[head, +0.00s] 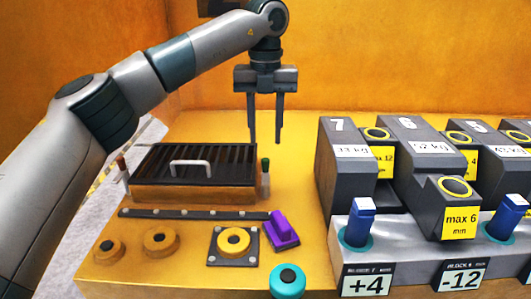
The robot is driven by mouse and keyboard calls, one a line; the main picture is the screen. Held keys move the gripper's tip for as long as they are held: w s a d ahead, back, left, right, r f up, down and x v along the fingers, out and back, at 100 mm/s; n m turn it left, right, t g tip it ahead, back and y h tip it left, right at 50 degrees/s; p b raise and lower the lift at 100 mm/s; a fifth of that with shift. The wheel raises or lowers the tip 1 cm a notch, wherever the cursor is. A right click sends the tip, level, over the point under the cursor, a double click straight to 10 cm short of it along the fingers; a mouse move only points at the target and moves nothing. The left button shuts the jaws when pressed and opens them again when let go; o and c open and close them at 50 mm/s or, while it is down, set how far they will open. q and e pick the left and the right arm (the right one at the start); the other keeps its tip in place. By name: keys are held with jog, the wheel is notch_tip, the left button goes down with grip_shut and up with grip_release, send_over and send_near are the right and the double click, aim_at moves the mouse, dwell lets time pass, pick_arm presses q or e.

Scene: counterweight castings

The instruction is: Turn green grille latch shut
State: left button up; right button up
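A black slatted grille (228,170) with a pale handle (176,163) lies on a wooden box (190,195) at the left of the bench. A small latch post with a green top (265,163) stands at the grille's right side. A similar post with a dark red top (121,160) stands at its left side. Whether the green latch is turned shut is too small to tell. My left gripper (265,140) points down behind and above the green latch, its two fingers apart with nothing between them. My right gripper is not in view.
Dark grey numbered castings (340,170) with yellow tags fill the right side. In front of the grille are a dark rail (190,213), yellow rings (160,241), a purple block (284,231) and a teal knob (287,279). Bare bench lies between grille and castings.

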aim_at(266, 159)
pick_arm(q)
notch_tip(266, 159, down, 5)
jog(key=shift+f+p, duration=0.1)
jog(key=shift+p, duration=0.2)
jog(key=shift+f, duration=0.55)
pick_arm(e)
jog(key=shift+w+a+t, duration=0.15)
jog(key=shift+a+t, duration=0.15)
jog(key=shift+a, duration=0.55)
pick_arm(q)
grip_shut()
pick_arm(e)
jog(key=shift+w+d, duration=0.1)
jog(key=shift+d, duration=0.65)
